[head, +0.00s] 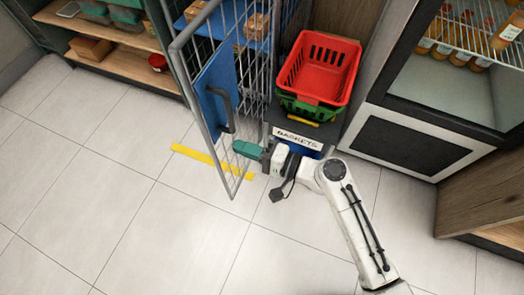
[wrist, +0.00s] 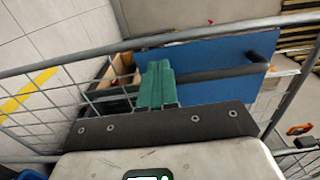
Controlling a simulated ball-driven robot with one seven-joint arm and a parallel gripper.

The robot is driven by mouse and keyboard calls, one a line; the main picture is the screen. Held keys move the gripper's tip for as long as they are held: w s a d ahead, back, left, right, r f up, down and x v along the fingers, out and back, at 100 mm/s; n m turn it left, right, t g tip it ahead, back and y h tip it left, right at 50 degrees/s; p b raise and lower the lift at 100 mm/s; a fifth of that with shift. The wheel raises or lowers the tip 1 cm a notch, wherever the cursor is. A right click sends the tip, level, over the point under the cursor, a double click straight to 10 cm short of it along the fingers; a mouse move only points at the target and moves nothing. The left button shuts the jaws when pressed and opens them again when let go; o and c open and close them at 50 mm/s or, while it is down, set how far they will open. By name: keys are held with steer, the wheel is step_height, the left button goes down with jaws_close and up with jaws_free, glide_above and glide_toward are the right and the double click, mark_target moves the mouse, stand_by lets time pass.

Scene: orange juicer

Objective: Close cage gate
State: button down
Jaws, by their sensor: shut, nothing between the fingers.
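The cage gate (head: 222,172) is a grey metal mesh frame that stands swung out from the cage over the tiled floor. It carries a blue panel (head: 210,75) with a dark handle (head: 226,108). My gripper (head: 238,147) has green fingers pressed together and empty, beside the mesh below the handle. In the wrist view my gripper (wrist: 157,83) points at the gate, with the blue panel (wrist: 205,52) and the dark handle (wrist: 215,73) just beyond. I cannot tell whether the fingers touch the gate.
A basket stand (head: 297,136) holding a red basket (head: 318,68) and a green one stands right of the gate, close to my arm. A drinks fridge (head: 415,140) is at the right. Shelves (head: 125,60) are at the upper left. The floor at left is clear, with a yellow strip (head: 190,154).

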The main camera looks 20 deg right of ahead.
mark_target(212, 137)
steer(key=x, duration=0.6)
stand_by(0.3)
